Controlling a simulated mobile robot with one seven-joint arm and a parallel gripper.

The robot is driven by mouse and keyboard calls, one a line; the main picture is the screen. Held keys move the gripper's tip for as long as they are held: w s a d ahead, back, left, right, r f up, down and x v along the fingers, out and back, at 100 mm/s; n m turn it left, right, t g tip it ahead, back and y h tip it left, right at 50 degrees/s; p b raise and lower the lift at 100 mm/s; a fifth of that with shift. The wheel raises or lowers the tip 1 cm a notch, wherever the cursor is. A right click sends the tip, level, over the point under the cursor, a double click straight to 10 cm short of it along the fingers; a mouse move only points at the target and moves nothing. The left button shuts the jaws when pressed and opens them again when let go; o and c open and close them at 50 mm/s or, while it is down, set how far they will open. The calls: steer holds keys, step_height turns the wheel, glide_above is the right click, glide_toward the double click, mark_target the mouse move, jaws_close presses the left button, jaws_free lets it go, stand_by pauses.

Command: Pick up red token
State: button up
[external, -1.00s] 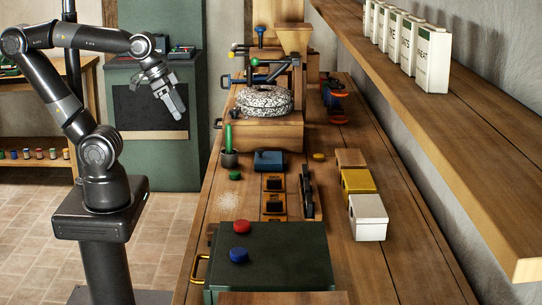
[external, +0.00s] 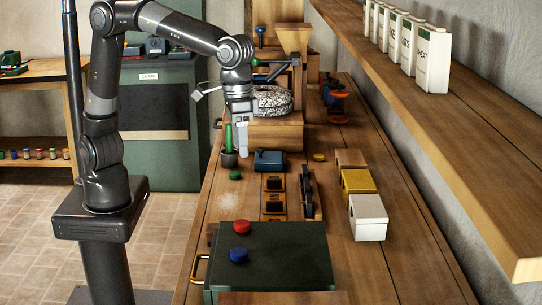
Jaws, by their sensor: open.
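The red token (external: 241,227) is a small round disc lying on top of the dark green box (external: 285,262) at the near end of the bench. A blue token (external: 238,255) lies on the same box, just in front of it. My gripper (external: 243,154) points down above the bench, beside the green pestle and mortar. It is apart from the red token, which lies nearer the camera. My gripper's jaws are open, and I see nothing between them.
A green token (external: 235,174) lies on the bench (external: 345,275). A blue box (external: 270,161), dark-topped blocks and yellow (external: 358,181) and white (external: 368,217) boxes stand to the right. A millstone (external: 273,101) is behind. A shelf (external: 440,120) overhangs the right side.

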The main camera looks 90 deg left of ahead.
glide_above(241, 223)
step_height(241, 223, down, 4)
steer(key=shift+g+y, duration=0.3)
steer(key=shift+y, duration=0.1)
step_height(241, 223, down, 11)
steer(key=shift+r, duration=0.2)
steer(key=shift+a, duration=0.1)
steer(key=c, duration=1.1)
